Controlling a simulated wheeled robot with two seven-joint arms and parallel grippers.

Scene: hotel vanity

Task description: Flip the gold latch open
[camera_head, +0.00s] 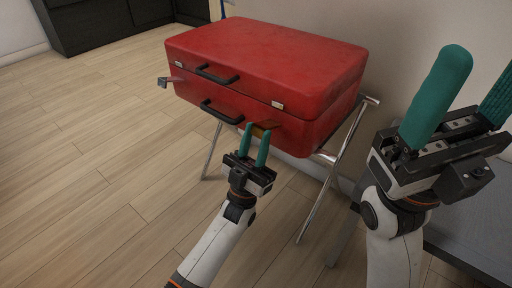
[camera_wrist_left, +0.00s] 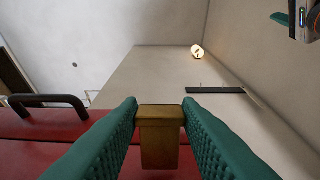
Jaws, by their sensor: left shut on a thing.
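The red suitcase (camera_head: 262,55) lies closed on a folding metal stand in the head view. The gold latch (camera_wrist_left: 160,135) shows in the left wrist view between my left fingers, against the red front of the case. In the head view the latch (camera_head: 262,131) is a small brownish piece at the lower right of the case's front. My left gripper (camera_head: 256,133) is shut on it, partly hiding it. My right gripper (camera_head: 468,90) is raised at the right, its fingers wide apart and empty.
Two black handles, upper (camera_head: 217,74) and lower (camera_head: 222,111), stick out from the case's front. The chrome stand (camera_head: 326,195) has legs below it. A small metal piece (camera_head: 164,82) juts from the left side. Open wooden floor (camera_head: 100,180) lies left; a wall is behind.

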